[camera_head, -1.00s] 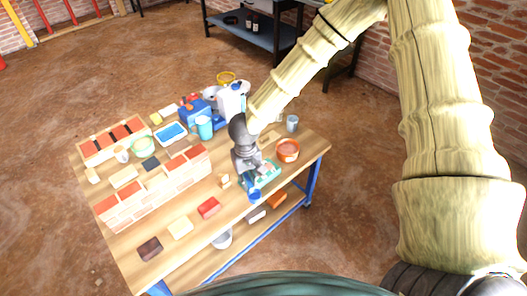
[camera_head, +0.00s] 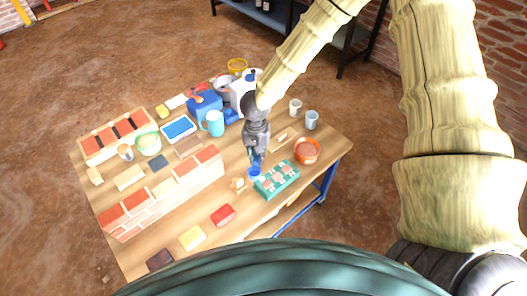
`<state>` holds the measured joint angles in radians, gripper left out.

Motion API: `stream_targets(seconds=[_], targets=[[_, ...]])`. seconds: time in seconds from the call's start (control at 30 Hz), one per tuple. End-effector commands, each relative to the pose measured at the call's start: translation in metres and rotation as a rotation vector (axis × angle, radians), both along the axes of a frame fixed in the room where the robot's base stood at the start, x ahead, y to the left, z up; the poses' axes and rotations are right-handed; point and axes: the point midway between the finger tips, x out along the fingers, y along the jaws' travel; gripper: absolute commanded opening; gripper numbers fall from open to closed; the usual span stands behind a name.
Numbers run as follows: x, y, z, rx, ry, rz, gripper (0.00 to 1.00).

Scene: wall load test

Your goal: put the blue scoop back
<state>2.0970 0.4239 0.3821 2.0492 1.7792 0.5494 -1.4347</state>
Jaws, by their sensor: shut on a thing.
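The blue scoop (camera_head: 254,174) is at the tip of my gripper (camera_head: 257,161), at the left end of a teal tray or box (camera_head: 277,187) with several pale and brown pieces on it. My gripper points down and is shut on the scoop. The scoop's handle is mostly hidden by the fingers. From this view I cannot tell whether the scoop touches the table or the teal box.
An orange tub (camera_head: 307,151) and a pale blue cup (camera_head: 312,120) stand to the right. A small tan object (camera_head: 238,184) lies just left of the scoop. A brick wall model (camera_head: 165,193) stands on the left. A red block (camera_head: 223,215) lies in front.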

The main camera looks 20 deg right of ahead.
Motion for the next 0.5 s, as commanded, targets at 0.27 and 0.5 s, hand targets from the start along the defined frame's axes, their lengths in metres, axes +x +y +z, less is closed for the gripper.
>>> stream_targets(seconds=[0.27, 0.5], targets=[[0.019, -0.019, -0.037, -0.017, 0.005, -0.546, 0.0], [0.039, -0.035, -0.059, -0.021, -0.012, -0.97, 0.0]])
